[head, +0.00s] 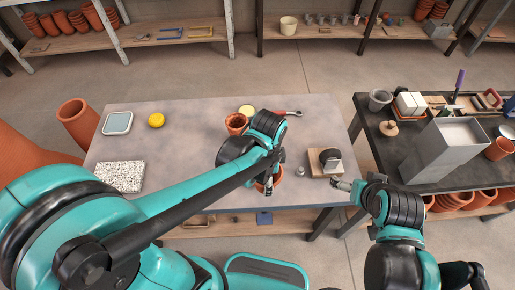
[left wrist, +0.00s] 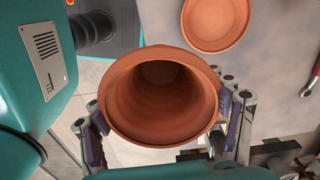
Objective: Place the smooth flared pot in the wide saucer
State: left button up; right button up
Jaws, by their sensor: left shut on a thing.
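The smooth flared pot (left wrist: 160,95) is terracotta, with its wide mouth facing the left wrist camera. My left gripper (left wrist: 165,130) is shut on it, with fingers on both sides. In the head view my arm hides most of this pot; a bit of terracotta shows beside the left gripper (head: 268,185). The wide saucer (left wrist: 217,20) is a shallow terracotta dish, lying apart from the pot at the upper right of the left wrist view. I cannot make it out surely in the head view. My right gripper (head: 341,185) is near the table's right edge, holding nothing I can see.
Another terracotta pot (head: 236,120) stands behind my left arm. The table's middle left is clear. A dark side table (head: 400,148) stands right.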

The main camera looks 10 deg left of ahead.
pick_arm(q)
jog(key=shift+w+r, duration=0.1)
jog(key=shift+r, duration=0.05)
jog(key=shift+m, duration=0.3)
jog(key=w+a+f+b, duration=0.1)
jog(key=w+a+f, duration=0.1)
jog(key=w, duration=0.1)
jog(key=w+a+f+b, duration=0.1)
jog(key=w+a+f, duration=0.1)
jog(key=w, duration=0.1)
jog(key=w+a+f+b, duration=0.1)
jog(key=w+a+f, duration=0.1)
jog(key=w, duration=0.1)
jog(key=shift+w+a+f, duration=0.1)
jog(key=shift+a+f, duration=0.25)
jog(key=shift+f, duration=0.05)
notch_tip(320, 180, down, 4)
jog(key=shift+f+b, duration=0.1)
jog(key=shift+b, duration=0.85)
jog(key=o, duration=1.5)
jog(key=shift+c, duration=0.2)
